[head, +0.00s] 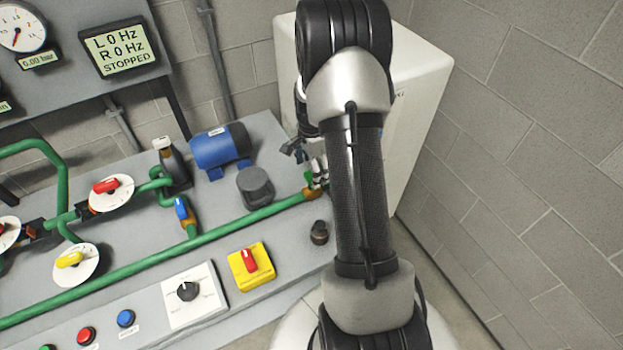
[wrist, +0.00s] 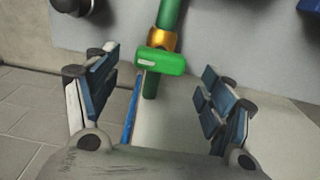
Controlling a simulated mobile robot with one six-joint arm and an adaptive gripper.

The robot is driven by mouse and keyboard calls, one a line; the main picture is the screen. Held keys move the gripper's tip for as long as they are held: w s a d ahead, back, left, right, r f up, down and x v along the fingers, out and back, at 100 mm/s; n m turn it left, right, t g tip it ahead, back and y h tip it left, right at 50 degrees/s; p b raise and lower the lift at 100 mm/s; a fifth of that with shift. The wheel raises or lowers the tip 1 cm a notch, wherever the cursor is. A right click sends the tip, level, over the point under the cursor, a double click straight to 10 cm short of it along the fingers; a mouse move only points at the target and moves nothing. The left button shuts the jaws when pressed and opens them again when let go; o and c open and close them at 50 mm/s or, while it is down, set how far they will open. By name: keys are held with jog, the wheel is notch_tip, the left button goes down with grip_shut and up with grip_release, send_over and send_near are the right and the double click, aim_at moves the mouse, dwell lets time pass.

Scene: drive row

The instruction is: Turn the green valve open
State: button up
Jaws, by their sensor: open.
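The green valve handle (wrist: 160,62) lies across the end of the green pipe in the wrist view. It sits crosswise to the pipe, on a brass body (wrist: 162,40). My gripper (wrist: 158,85) is open, with one finger well to the left and one to the right of the handle, touching neither. In the head view the brass body (head: 309,194) shows at the right end of the long green pipe, partly hidden by my arm. My gripper (head: 304,158) is mostly hidden there too.
A blue motor (head: 219,146) and a dark round part (head: 256,187) stand on the bench left of my gripper. A small dark knob (head: 319,232) stands nearer the front. A white cabinet (head: 425,110) is behind my arm. The display (head: 118,47) reads STOPPED.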

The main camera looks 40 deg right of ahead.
jog(key=shift+f+b, duration=0.35)
jog(key=shift+f, duration=1.4)
jog(key=shift+c, duration=0.5)
jog(key=c, duration=1)
